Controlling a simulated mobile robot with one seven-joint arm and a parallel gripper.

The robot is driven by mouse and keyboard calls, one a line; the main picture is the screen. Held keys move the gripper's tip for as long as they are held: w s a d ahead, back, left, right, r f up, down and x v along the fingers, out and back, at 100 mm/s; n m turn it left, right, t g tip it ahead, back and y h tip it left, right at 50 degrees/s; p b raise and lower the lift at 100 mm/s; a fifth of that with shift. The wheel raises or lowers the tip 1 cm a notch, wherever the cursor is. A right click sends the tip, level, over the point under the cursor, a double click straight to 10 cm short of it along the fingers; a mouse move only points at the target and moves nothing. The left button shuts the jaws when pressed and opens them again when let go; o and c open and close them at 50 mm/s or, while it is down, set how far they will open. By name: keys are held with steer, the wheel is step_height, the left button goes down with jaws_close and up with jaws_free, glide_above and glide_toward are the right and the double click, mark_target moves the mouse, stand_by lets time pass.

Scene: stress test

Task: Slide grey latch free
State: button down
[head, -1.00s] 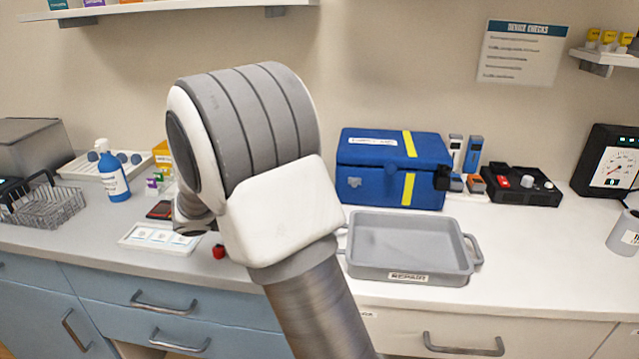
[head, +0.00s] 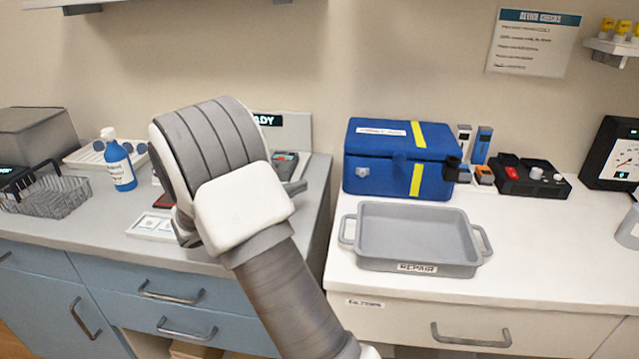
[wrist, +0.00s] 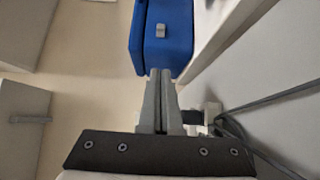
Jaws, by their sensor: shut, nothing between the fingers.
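A blue case (head: 395,190) with yellow stripes stands on the white counter, lid shut. A small grey latch (head: 362,172) sits on the left of its front face. In the wrist view the blue case (wrist: 142,45) is at the top, with the grey latch (wrist: 160,31) on it. My gripper (wrist: 160,72) is shut and empty, its fingertips pointing at the case below the latch in the picture. The latch appears apart from the fingertips. In the head view my arm hides most of my gripper, left of the case.
A grey tray (head: 415,262) labelled REPAIR stands in front of the case. A black device (head: 530,178) and small upright items (head: 482,146) are right of it. A blue bottle (head: 118,163) and wire basket (head: 48,196) stand at left. Cables (wrist: 265,100) show in the wrist view.

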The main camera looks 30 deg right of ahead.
steer(key=b, duration=0.2)
glide_toward(362, 176)
steer(key=w+d, duration=0.2)
steer(key=w, duration=0.3)
steer(key=shift+d, duration=0.4)
steer(key=shift+s+d, duration=0.35)
steer(key=shift+d, duration=0.2)
steer(key=shift+s+d, duration=0.4)
steer(key=shift+d, duration=0.15)
steer(key=shift+s+d, duration=0.45)
steer(key=shift+d, duration=0.15)
steer(key=shift+s+d+b, duration=0.75)
steer(key=shift+d+b, duration=0.05)
steer(key=shift+d, duration=0.2)
steer(key=shift+a, duration=0.1)
